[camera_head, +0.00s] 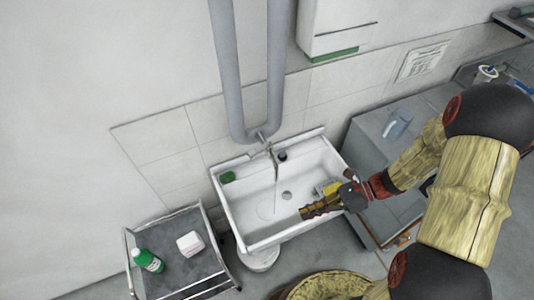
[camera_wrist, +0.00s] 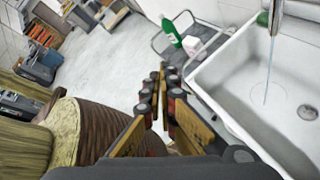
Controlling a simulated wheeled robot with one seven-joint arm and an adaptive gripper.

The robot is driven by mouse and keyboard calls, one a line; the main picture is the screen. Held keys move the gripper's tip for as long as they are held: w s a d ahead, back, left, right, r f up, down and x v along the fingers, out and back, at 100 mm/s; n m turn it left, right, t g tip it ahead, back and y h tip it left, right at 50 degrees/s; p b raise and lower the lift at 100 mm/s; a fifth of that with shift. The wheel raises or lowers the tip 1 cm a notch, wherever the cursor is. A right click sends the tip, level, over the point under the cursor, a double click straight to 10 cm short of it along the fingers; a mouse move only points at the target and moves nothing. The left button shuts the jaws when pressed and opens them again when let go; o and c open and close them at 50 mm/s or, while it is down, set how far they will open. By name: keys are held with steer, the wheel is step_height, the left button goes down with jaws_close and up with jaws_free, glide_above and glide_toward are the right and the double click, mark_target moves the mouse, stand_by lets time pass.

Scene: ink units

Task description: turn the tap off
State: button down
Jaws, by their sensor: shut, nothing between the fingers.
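The tap (camera_head: 266,147) is mounted at the back of a white sink (camera_head: 250,238) below two grey pipes. A thin stream of water (camera_head: 276,175) runs from it into the basin. The tap also shows in the wrist view (camera_wrist: 275,14) at the top right, partly cut off, with the water stream (camera_wrist: 268,75) below it. My gripper (camera_head: 305,213) is over the front right part of the sink, apart from the tap. In the wrist view its fingers (camera_wrist: 163,85) are close together, with nothing visible between them. The state of the tap's handle is too small to tell.
A green sponge (camera_head: 227,177) lies on the sink's left rim. A metal cart (camera_head: 170,278) with a green bottle (camera_head: 148,261) and a white container (camera_head: 190,243) stands left of the sink. A grey counter (camera_head: 375,140) with a clear jug (camera_head: 397,125) is at right.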

mark_target(260, 150)
steer(key=w+r+m+t+y, duration=0.2)
steer(key=w+r+m+t, duration=0.1)
steer(key=w+m, duration=0.4)
steer(key=w+r+m+t+y, duration=0.2)
steer(key=w+m+t+y, duration=0.15)
steer(key=m, duration=0.55)
steer(key=w+f+x, duration=0.1)
steer(key=w+x, duration=0.2)
steer(key=x, duration=1)
steer(key=shift+w+h, duration=0.2)
steer(key=shift+h, duration=0.15)
steer(key=shift+a+p, duration=0.15)
steer(key=shift+p, duration=0.2)
steer(key=shift+w+a+r+p, duration=0.15)
steer(key=shift+w+a+p, duration=0.4)
steer(key=shift+p, duration=0.5)
